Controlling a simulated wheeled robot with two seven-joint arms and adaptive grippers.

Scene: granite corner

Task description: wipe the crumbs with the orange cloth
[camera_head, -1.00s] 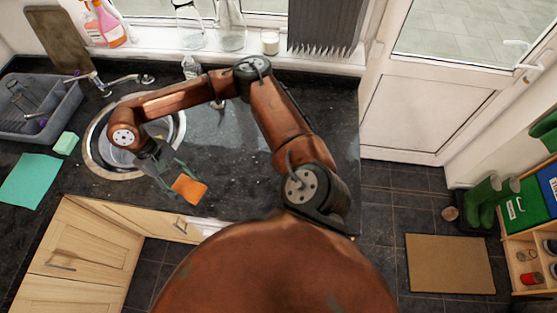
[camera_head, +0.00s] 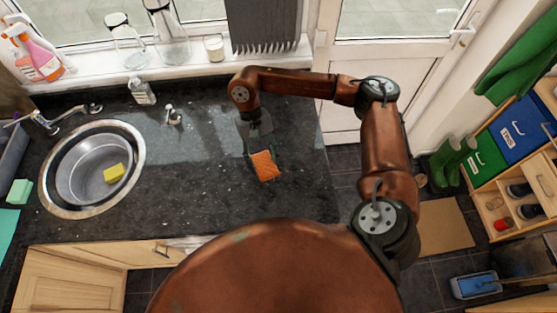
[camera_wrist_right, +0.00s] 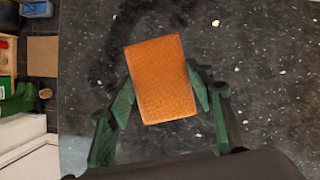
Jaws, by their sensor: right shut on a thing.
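The orange cloth (camera_head: 264,166) is a small flat rectangular pad. My right gripper (camera_head: 261,151) is shut on it, and it also shows between the green fingers in the right wrist view (camera_wrist_right: 160,80). The cloth is low over the dark speckled counter (camera_head: 195,190), right of the sink; I cannot tell whether it touches. Small pale bits (camera_wrist_right: 215,22) that look like crumbs lie on the counter ahead of the cloth in the right wrist view. Some may be hidden under it. My left gripper is not in view.
The round sink (camera_head: 95,165) with a yellow sponge (camera_head: 113,173) is at the left. A small bottle (camera_head: 141,91) and a dispenser (camera_head: 173,116) stand near the window sill. Glass bottles and a candle (camera_head: 214,47) stand on the sill. The counter around the cloth is mostly clear.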

